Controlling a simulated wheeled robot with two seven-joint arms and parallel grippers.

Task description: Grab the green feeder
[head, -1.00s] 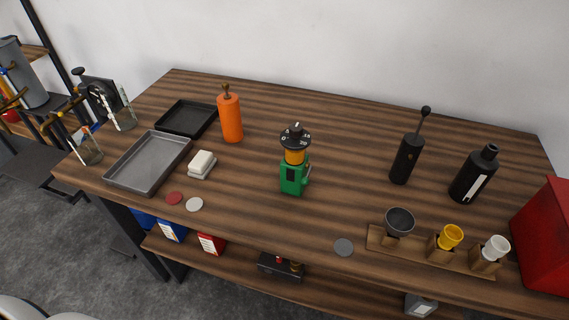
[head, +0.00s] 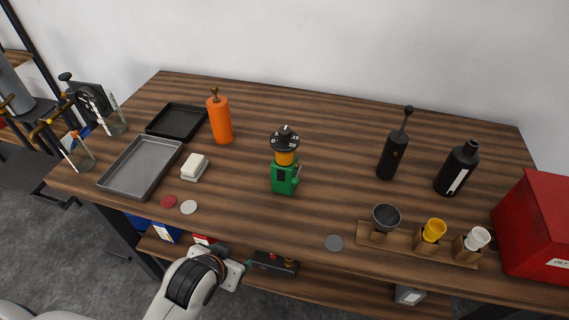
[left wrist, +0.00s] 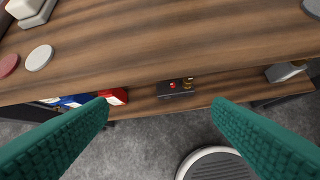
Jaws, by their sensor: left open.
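The green feeder (head: 284,178) stands upright on the wooden table (head: 330,150), near the middle. It has a green base, an orange-yellow band and a black numbered dial on top. It is not seen in the left wrist view. My left gripper (head: 249,265) is low at the table's front edge, in front of the feeder and apart from it. In the left wrist view, its two teal fingers (left wrist: 160,120) are spread wide with nothing between them. My right gripper is not in view.
An orange bottle (head: 221,120) stands left of the feeder. Grey tray (head: 112,181), white block (head: 195,166) and flat discs (head: 188,207) lie further left. A cup rack (head: 400,244) and grey disc (head: 334,242) lie front right. A lower shelf holds a black box (head: 275,264).

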